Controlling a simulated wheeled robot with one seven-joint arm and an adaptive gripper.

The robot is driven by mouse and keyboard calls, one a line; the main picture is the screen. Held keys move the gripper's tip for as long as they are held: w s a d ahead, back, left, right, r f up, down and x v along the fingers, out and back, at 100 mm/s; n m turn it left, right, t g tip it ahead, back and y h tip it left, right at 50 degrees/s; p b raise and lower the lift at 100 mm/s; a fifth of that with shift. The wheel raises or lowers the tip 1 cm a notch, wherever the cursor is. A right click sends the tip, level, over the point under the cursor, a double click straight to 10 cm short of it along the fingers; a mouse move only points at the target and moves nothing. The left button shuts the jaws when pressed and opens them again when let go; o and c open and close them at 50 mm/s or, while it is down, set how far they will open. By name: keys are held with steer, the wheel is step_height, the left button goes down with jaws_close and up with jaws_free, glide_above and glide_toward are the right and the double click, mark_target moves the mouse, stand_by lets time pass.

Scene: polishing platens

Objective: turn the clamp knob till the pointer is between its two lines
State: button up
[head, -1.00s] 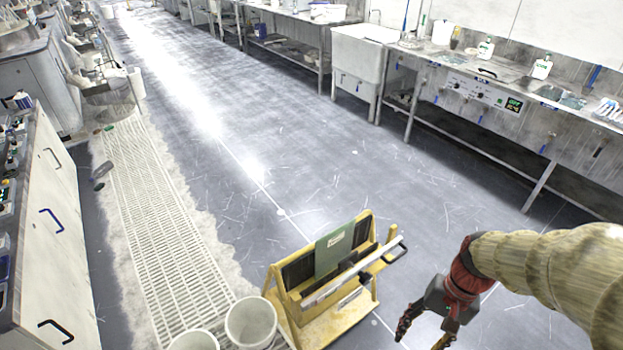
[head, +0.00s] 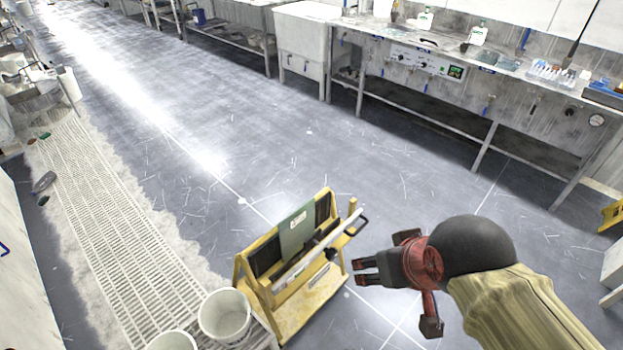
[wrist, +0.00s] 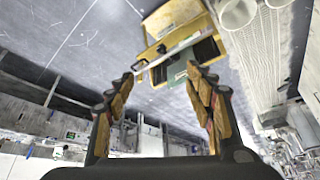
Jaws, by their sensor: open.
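I cannot make out a clamp knob with a pointer and two lines in either view. Small dark knobs sit on a bench-front panel (head: 425,65) with a green display, and a dark round knob (head: 569,111) sits farther right beside a white dial (head: 596,120). They are too small to read. My gripper (head: 356,272) is open and empty, over the floor to the right of the yellow rack, far from the bench. In the wrist view my gripper (wrist: 162,76) shows its two fingers spread, with the rack beyond.
The yellow rack (head: 300,318) holding a green board (head: 297,232) stands on the floor, also in the wrist view (wrist: 180,16). White buckets (head: 224,314) stand to its left. A long bench (head: 500,112) and white sink (head: 305,45) line the far side. Clear floor lies between.

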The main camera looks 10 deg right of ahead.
stand_by(0.5)
steer(key=m+t+y, duration=0.5)
steer(key=m+y, duration=0.3)
steer(key=m, duration=2.1)
glide_toward(334, 256)
steer(key=x, duration=0.5)
steer(key=b+x, duration=0.1)
steer(key=x, duration=0.2)
steer(key=shift+w+a+f, duration=0.1)
steer(key=shift+w+f, duration=0.1)
steer(key=shift+f, duration=0.15)
steer(key=shift+w+a+f, duration=0.2)
steer(key=shift+w+a, duration=0.15)
steer(key=shift+w, duration=0.25)
